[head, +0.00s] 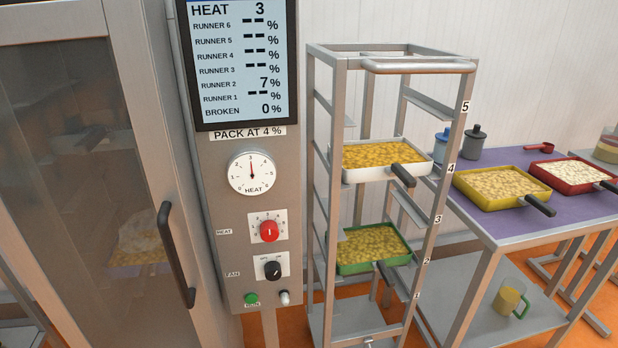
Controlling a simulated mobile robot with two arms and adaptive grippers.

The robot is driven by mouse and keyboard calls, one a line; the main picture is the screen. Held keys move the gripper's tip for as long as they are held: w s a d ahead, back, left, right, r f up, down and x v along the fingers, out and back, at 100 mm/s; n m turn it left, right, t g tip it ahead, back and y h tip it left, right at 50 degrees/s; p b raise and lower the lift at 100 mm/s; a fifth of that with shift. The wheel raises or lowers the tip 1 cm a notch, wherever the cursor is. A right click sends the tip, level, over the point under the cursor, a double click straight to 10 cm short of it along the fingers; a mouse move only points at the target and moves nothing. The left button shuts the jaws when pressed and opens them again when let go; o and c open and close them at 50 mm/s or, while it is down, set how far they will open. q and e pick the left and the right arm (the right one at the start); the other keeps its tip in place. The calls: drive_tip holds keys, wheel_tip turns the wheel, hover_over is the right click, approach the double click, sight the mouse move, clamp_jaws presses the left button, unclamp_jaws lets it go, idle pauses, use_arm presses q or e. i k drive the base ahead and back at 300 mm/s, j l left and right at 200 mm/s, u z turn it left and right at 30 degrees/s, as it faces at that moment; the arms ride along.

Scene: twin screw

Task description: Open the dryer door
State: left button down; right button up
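The dryer door (75,130) fills the left side of the head view, a large dark glass pane in a grey metal frame. It looks shut. Its black vertical bar handle (172,255) is on the door's right side. Behind the glass a tray-like shape with yellowish contents shows dimly. The control panel (215,165) stands right of the door, with a screen reading HEAT 3, a heat dial, a red knob, a black knob and a green button. Neither of my grippers is in view.
A metal rack (340,100) right of the panel holds a white tray (345,172) and a green tray (343,262). A purple-topped table (500,222) at right carries a yellow tray (488,203), a red tray (575,188) and jars. Orange floor shows beneath.

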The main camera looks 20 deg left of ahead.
sight(137, 30)
drive_tip(key=u, duration=1.85)
